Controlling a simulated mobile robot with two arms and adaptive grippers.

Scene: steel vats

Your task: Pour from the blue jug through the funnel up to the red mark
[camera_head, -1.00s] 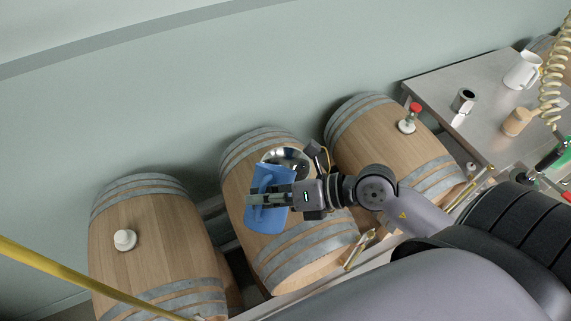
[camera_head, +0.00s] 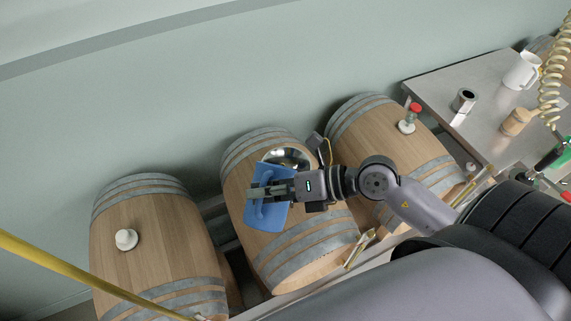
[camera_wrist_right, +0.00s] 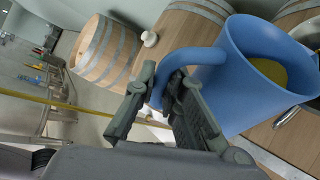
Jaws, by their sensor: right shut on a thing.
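The blue jug (camera_head: 270,215) is held above the middle barrel, its handle toward my right gripper. My right gripper (camera_head: 268,191) is shut on the jug's handle. In the right wrist view the jug (camera_wrist_right: 238,95) shows yellow liquid (camera_wrist_right: 270,70) inside, and the gripper's fingers (camera_wrist_right: 165,100) are at the handle. The shiny steel funnel (camera_head: 287,157) sits on the middle barrel, beside the jug's upper edge and partly hidden by it. No stream of liquid is visible. I cannot make out a red mark. My left gripper is out of view.
The middle barrel (camera_head: 300,245) lies between a left barrel with a white bung (camera_head: 126,239) and a right barrel with a red-topped fitting (camera_head: 414,110). A steel table (camera_head: 455,85) at the right holds a white mug (camera_head: 522,71), a metal cup (camera_head: 464,101) and a wooden mallet (camera_head: 518,121).

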